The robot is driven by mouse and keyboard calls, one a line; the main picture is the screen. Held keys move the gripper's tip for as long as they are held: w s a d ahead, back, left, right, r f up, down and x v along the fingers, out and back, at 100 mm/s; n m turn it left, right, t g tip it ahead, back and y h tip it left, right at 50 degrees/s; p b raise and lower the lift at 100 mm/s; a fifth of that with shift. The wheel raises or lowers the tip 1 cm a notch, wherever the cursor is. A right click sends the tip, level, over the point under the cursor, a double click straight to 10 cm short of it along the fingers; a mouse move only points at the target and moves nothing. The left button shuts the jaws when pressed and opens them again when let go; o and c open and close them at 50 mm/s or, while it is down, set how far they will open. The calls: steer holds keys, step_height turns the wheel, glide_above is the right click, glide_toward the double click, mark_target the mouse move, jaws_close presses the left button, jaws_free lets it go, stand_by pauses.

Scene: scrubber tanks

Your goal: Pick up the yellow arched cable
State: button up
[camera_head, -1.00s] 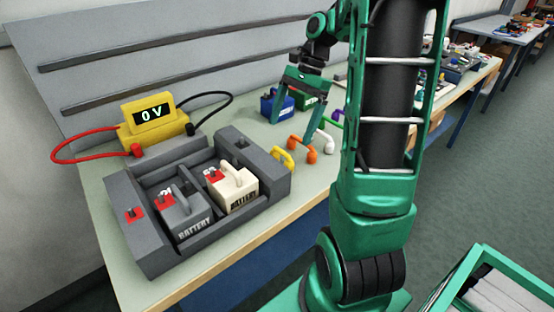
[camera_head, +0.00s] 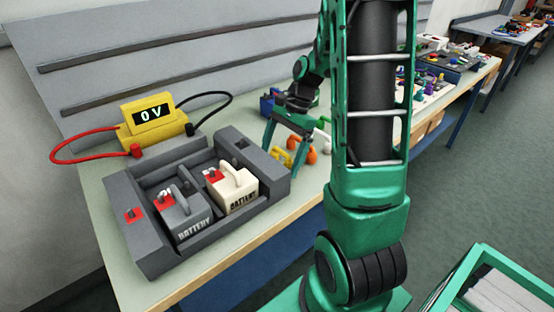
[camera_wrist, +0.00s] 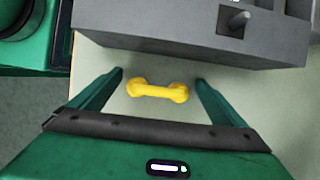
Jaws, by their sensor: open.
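In the head view the yellow cable (camera_head: 281,158) stands beside the right end of the grey battery tray, partly behind my fingers. My gripper (camera_head: 286,152) is open and empty above it, fingers pointing down. My gripper (camera_wrist: 159,76) also shows in the wrist view, with one finger on each side of the cable.
The grey battery tray (camera_head: 140,245) holds a grey battery (camera_head: 184,212) and a white battery (camera_head: 232,190). Its wall (camera_wrist: 180,38) is close to the cable. An orange arched cable (camera_head: 310,144) stands to the right. A yellow meter (camera_head: 153,121) reading 0 V is behind.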

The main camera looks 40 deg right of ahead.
steer(key=shift+f, duration=0.15)
steer(key=c, duration=1.2)
steer(key=shift+o, duration=0.2)
